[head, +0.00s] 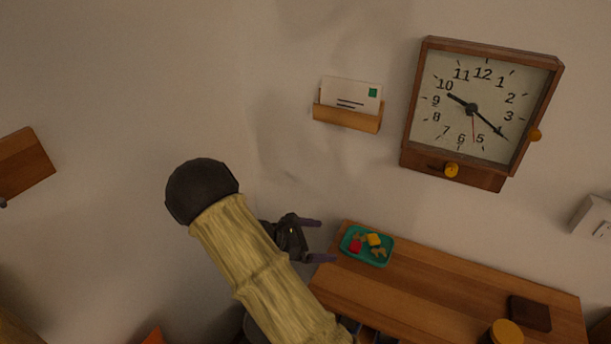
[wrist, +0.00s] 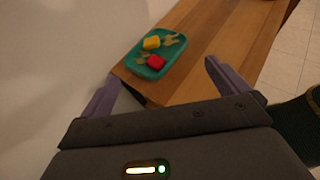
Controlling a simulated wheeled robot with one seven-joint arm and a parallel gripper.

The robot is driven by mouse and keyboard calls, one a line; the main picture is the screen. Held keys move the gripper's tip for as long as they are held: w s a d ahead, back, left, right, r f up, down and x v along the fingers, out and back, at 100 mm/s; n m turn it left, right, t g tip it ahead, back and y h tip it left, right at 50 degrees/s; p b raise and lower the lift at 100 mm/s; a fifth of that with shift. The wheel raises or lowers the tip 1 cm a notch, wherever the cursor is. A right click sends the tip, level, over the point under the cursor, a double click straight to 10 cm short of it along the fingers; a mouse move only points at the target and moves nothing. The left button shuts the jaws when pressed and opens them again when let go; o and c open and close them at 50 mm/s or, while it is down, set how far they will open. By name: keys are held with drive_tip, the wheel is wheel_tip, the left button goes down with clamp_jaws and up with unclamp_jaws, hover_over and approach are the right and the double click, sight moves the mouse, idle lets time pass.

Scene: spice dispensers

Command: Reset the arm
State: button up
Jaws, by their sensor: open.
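My gripper (head: 318,240) is open and empty, with its two purple fingers spread apart. In the head view it is left of the wooden table's left end, partly behind my tan arm. In the wrist view the gripper (wrist: 162,88) points toward the table end, with clear space between its fingers. A teal tray (head: 347,252) rests on the table's left end, holding a red piece (head: 355,246), a yellow piece (head: 375,239) and small tan bits. The tray also shows in the wrist view (wrist: 135,66), beyond the fingers.
The wooden table (head: 450,290) carries a dark brown block (head: 529,313) and a yellow-lidded round item (head: 506,331). On the wall are a wooden clock (head: 483,110), a letter holder (head: 346,117) and a white wall box (head: 592,216). A wooden piece (head: 24,163) shows at far left.

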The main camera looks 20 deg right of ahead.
drive_tip(key=s+a+r+m+t+y+p, duration=0.4)
drive_tip(key=s+a+r+m+y+p, duration=0.2)
drive_tip(key=s+a+r+m+y, duration=0.5)
drive_tip(key=s+r+m+y, duration=0.2)
drive_tip(key=s+r+m, duration=0.1)
drive_tip(key=m, duration=0.2)
drive_tip(key=shift+a+r+m, duration=0.2)
drive_tip(key=shift+r+m, duration=0.1)
drive_tip(key=shift+r, duration=0.05)
